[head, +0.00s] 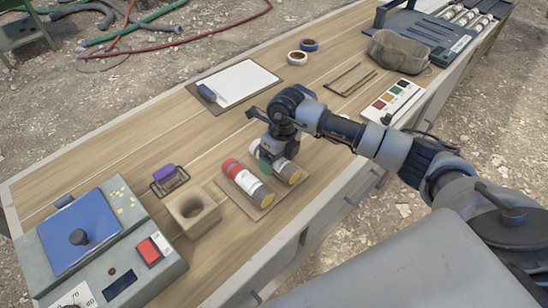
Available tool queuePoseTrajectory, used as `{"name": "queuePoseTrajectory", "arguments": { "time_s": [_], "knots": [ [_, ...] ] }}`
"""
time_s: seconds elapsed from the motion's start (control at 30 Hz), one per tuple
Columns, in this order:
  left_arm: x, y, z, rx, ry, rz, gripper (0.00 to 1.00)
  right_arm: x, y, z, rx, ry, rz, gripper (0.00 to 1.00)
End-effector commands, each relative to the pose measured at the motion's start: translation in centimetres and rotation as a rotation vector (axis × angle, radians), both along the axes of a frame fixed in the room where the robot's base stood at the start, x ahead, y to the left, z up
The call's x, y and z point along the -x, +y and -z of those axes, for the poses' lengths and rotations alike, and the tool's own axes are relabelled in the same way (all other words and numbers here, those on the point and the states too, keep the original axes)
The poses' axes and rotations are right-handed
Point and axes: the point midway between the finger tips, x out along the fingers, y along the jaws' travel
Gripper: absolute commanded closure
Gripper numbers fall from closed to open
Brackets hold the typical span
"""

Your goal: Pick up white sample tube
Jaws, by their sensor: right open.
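A pale sample tube (289,173) with a tan end lies on a small brown board (222,184) near the front edge of the bench. My right gripper (265,160) is over this tube, with its fingers pointing down at the tube's far part. The gripper is open and hides part of the tube. Whether the fingers touch it cannot be told. A second tube (246,182), with a red band and a tan end, lies beside it on the left. My left gripper is not in view.
Left of the board stand a wooden block with a hole (184,226), a purple sponge (164,173) in a wire holder, and a blue-lidded device (119,278). Behind are a clipboard (245,82) and tape rolls (297,58). A color card (393,102) lies right.

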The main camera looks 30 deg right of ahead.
Motion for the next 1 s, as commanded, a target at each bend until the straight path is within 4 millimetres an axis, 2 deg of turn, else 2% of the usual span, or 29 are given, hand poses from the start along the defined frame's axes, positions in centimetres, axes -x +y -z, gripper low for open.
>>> {"name": "queuePoseTrajectory", "arguments": {
  "time_s": [0.27, 0.7, 1.0],
  "knots": [
    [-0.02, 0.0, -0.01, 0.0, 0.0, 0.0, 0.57, 0.0, 0.04, 0.31, 0.0, -0.001, 0.0, 0.23],
    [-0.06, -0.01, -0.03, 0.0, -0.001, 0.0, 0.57, -0.01, 0.03, 0.26, 0.0, -0.001, 0.0, 0.9],
    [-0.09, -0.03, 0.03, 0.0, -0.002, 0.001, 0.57, -0.09, 0.03, -0.05, -0.001, -0.004, 0.001, 0.91]
  ]
}}
